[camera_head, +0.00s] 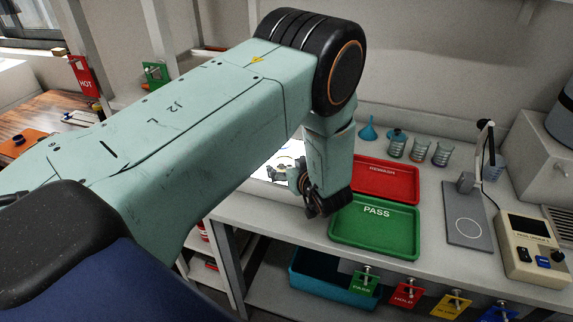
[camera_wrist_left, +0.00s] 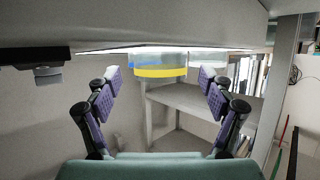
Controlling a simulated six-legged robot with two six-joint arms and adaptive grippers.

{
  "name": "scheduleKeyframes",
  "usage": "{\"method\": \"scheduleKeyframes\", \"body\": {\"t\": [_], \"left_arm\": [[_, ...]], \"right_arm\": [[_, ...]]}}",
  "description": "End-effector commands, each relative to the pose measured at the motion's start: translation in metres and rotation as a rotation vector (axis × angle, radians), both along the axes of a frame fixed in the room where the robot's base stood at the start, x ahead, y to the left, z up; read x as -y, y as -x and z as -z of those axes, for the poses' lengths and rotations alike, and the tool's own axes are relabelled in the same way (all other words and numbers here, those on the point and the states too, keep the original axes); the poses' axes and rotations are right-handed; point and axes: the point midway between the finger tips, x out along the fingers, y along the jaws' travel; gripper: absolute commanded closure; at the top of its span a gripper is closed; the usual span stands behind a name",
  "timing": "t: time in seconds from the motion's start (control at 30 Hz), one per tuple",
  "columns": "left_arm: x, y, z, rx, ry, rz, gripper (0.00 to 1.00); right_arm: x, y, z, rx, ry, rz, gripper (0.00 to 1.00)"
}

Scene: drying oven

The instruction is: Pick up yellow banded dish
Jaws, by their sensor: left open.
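The yellow banded dish (camera_wrist_left: 160,71) shows in the left wrist view as a clear, bluish round dish with a yellow band. It sits near the top middle, ahead of my left gripper (camera_wrist_left: 160,80). The gripper's two purple-padded fingers are spread, one at each side of the dish in the picture, with nothing held between them. Whether a finger touches the dish I cannot tell. In the head view my left gripper (camera_head: 317,204) hangs beside the green PASS tray (camera_head: 375,245). I cannot make out the dish there; my arm covers part of the bench. My right gripper is not in view.
A red REWASH tray (camera_head: 412,185) lies behind the PASS tray. Several beakers (camera_head: 419,150) and a blue funnel (camera_head: 368,130) stand at the back. A grey stand (camera_head: 465,215) and a beige instrument (camera_head: 533,250) occupy the right. A teal bin (camera_head: 310,275) sits below.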

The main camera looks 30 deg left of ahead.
Motion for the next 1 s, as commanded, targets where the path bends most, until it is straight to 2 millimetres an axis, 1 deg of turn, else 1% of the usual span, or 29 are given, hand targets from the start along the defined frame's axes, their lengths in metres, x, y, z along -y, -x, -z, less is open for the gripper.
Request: {"method": "scheduleKeyframes", "body": {"t": [0.03, 0.1, 0.2, 0.47, 1.0], "left_arm": [[-0.007, -0.003, 0.003, 0.000, 0.001, -0.003, 0.19], [-0.013, -0.009, 0.006, -0.001, 0.002, -0.001, 0.19], [-0.017, -0.013, 0.009, 0.000, 0.001, 0.001, 0.19], [-0.018, -0.016, 0.009, -0.001, -0.001, 0.005, 0.20], [-0.018, -0.016, 0.009, -0.001, 0.000, 0.004, 0.66]], "right_arm": [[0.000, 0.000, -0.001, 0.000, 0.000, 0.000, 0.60], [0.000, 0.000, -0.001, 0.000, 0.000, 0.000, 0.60], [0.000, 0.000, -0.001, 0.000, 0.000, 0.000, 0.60], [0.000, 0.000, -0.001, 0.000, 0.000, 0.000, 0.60], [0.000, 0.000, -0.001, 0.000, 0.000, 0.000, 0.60]]}}
